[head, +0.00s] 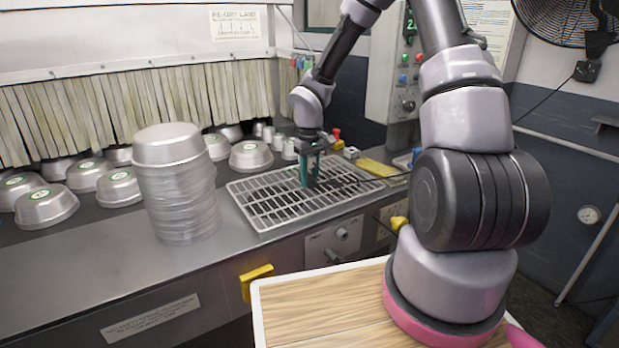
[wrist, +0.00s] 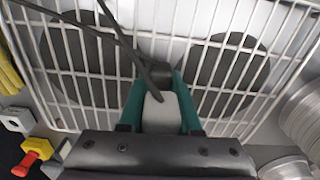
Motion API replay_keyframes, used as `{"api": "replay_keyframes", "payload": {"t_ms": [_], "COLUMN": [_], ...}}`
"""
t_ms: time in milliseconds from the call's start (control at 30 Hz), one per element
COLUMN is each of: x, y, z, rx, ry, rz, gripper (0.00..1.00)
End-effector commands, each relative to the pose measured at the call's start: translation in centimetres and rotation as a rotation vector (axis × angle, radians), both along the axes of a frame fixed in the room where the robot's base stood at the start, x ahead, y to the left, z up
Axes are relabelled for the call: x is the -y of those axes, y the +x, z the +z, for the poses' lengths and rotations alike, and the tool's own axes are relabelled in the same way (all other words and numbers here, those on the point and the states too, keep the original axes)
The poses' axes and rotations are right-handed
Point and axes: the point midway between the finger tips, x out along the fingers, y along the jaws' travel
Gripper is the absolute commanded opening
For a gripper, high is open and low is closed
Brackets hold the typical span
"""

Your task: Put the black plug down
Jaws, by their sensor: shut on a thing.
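My gripper (head: 309,171) points down over the wire rack (head: 262,218). In the wrist view my gripper (wrist: 163,88) has its green fingers closed on the black plug (wrist: 155,74). Black cords run from the plug to the upper left of that view. A grey block shows between the fingers, below the plug. The white bars of the rack (wrist: 215,69) lie beyond the fingertips, with dark round shapes under them. In the head view the plug is too small and covered to make out. I cannot tell whether it touches the bars.
A tall stack of metal pans (head: 180,190) stands left of the rack. Several pans with green labels lie behind on the counter. A red and yellow item (wrist: 33,155) and small grey blocks are beside the rack. A wooden-topped surface (head: 320,305) is in front.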

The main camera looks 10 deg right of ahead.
Motion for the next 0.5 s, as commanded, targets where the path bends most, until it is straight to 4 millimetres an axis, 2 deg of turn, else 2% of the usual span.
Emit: {"api": "replay_keyframes", "payload": {"t_ms": [167,200,267,300,500], "x": [-0.01,0.01,0.02,0.02,0.01], "y": [-0.01,-0.01,0.01,0.01,0.0], "z": [-0.23,-0.31,-0.27,-0.27,-0.26], "rx": [-0.001,-0.001,-0.001,0.0,0.0], "ry": [0.0,0.0,0.0,0.0,0.0], "rz": [0.0,0.0,0.0,0.0,0.0], "gripper": [0.0,0.36,0.59,0.62,0.62]}}
